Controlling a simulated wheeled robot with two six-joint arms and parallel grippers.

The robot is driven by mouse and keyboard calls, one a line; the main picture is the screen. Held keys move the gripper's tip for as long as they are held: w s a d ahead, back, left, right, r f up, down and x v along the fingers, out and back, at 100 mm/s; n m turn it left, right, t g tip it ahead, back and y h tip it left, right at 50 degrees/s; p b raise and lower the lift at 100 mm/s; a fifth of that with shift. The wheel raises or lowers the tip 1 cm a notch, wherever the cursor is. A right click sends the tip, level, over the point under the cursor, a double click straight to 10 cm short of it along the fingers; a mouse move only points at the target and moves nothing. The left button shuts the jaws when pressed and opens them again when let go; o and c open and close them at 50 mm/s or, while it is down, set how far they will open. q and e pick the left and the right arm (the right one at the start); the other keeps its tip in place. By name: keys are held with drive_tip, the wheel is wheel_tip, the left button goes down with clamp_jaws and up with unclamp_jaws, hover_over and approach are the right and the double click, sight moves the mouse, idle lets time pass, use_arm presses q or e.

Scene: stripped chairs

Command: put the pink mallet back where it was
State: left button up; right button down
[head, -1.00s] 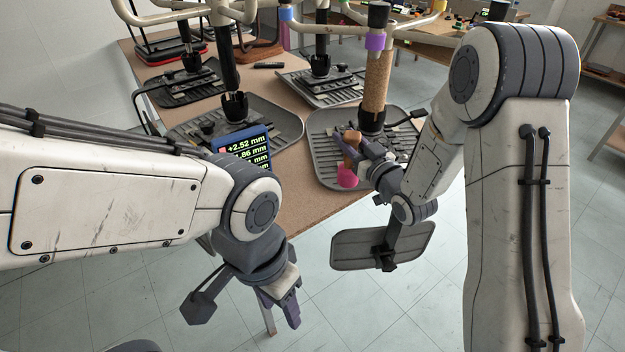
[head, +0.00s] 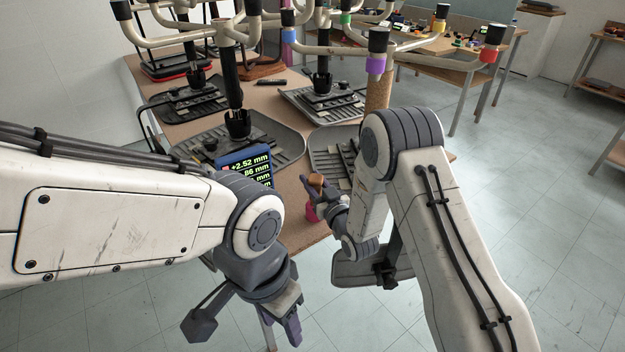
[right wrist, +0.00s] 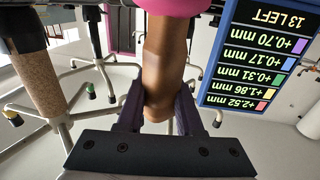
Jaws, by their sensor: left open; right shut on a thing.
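The pink mallet has a brown wooden handle (right wrist: 165,60) and a pink head (head: 311,212). My right gripper (head: 318,187) is shut on the handle, with the pink head hanging below it. In the right wrist view the handle stands between the two dark fingers (right wrist: 158,112), and the pink head (right wrist: 172,6) is cut off by the top edge. The mallet is near the table's front edge, between the display and the right front tray. I cannot tell whether it touches the table. My left gripper (head: 292,330) is open and empty, low in front of the table.
A blue-framed display (head: 245,168) stands at the table's front. Grey trays (head: 275,135) hold upturned chair frames, one with a cork-wrapped column (head: 377,95). The right front tray (head: 325,140) is partly hidden by my right arm. Bare brown tabletop (head: 290,190) shows between the display and mallet.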

drive_tip(key=shift+f, duration=0.15)
drive_tip(key=c, duration=0.6)
unclamp_jaws()
drive_tip(key=shift+o, duration=0.2)
